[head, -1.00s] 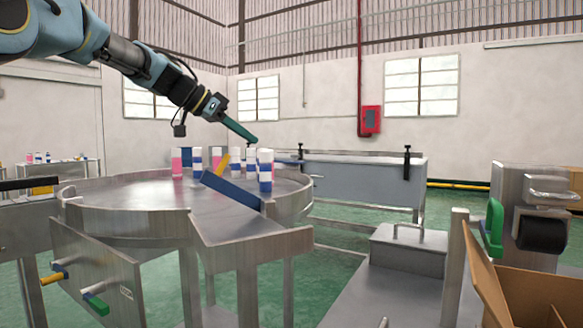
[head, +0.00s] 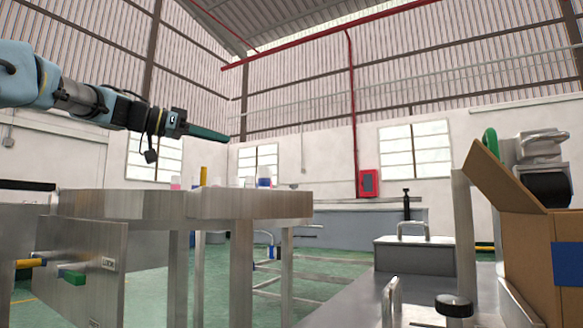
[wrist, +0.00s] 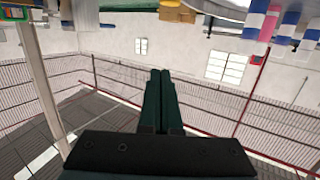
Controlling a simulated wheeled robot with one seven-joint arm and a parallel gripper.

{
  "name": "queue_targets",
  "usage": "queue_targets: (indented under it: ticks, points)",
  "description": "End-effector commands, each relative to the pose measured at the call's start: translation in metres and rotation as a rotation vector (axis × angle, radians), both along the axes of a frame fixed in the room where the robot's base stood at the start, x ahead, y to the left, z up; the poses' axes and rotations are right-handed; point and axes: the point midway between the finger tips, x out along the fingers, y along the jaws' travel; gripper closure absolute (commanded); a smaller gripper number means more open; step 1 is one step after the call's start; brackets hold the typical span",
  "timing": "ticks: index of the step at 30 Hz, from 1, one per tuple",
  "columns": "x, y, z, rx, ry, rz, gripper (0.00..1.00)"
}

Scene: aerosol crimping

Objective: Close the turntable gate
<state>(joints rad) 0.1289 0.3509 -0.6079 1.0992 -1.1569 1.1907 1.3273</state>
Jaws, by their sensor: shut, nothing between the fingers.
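The steel turntable (head: 135,205) is seen nearly edge-on at left in the head view, so its top surface is hidden. The tops of a few cans (head: 264,176) and an upright yellow piece (head: 203,176) show above its rim. The blue bar seen earlier across its outlet is hidden now, and I cannot tell the gate's position. My gripper (head: 228,138) is shut and empty, raised in the air above the turntable's level. In the wrist view, its dark green fingers (wrist: 160,90) lie together, with blue-white and pink cans (wrist: 268,25) at the upper right, apart from them.
An open cardboard box (head: 535,245) and a steel lidded box (head: 400,255) stand at right. The air around my gripper is clear.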

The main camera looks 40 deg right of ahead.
Motion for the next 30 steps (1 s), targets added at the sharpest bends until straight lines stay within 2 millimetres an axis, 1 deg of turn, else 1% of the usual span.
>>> queue_targets:
  ticks: [1, 15, 30]
  points:
    - [0.001, 0.004, -0.015, -0.023, 0.006, 0.001, 1.0]
    - [0.008, 0.031, -0.042, -0.235, 0.063, 0.001, 1.0]
    - [0.013, 0.049, -0.067, -0.229, 0.06, 0.0, 1.0]
